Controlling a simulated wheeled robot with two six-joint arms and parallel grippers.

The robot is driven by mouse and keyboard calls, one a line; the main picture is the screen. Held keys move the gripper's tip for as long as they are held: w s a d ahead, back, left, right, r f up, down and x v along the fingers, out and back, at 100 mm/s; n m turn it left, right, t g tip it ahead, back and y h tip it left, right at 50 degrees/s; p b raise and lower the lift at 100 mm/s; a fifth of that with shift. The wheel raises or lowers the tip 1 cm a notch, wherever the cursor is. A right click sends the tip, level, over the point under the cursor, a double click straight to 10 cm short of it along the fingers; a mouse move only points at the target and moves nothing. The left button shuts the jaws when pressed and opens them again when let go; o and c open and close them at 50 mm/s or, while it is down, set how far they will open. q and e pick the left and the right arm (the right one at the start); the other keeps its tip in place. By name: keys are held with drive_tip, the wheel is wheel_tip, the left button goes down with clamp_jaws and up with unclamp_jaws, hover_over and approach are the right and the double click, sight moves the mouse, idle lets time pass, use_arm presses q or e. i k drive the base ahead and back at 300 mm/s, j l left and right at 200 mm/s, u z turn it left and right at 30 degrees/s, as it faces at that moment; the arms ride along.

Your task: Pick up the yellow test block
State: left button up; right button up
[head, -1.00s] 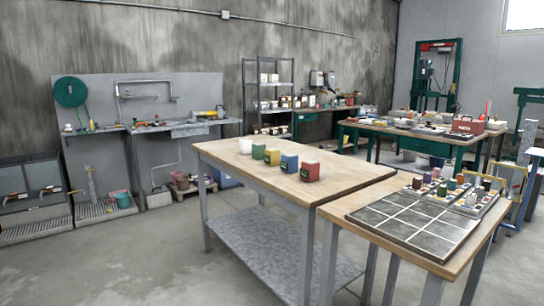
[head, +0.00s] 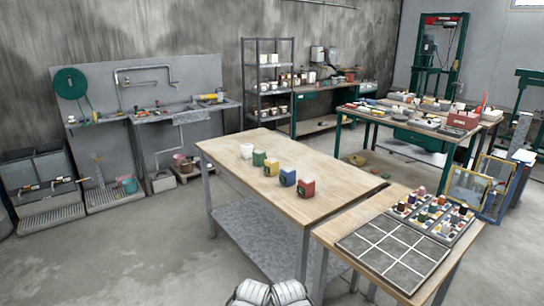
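The yellow test block (head: 271,168) stands upright on the wooden table (head: 232,149) in the head view. It is the middle block of a diagonal row. The green block (head: 259,158) is just behind it to the left, and the blue block (head: 288,177) is in front of it to the right. Small gaps show between the blocks. Nothing is touching the yellow block from above. Neither of my grippers shows; only pale rounded parts, seemingly of my own body, show at the bottom edge.
A white block (head: 246,151) and a red block (head: 306,188) end the row. A nearer table carries a dark gridded panel (head: 393,248) and a tray of small coloured jars (head: 436,213). The wooden table is clear around the row. Open floor lies to the left.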

sight(273, 163)
drive_tip(key=i+j+z, duration=0.1)
drive_tip(key=z, duration=0.6)
drive_tip(key=i+j+z, duration=0.25)
drive_tip(key=j, duration=0.15)
drive_tip(key=j+z, duration=0.55)
drive_tip(key=j, duration=0.2)
drive_tip(key=i+j, duration=0.1)
drive_tip(key=j, duration=0.45)
drive_tip(key=j+z, duration=0.1)
drive_tip(key=j, duration=0.5)
drive_tip(key=i+j, duration=0.15)
drive_tip(key=j, duration=0.4)
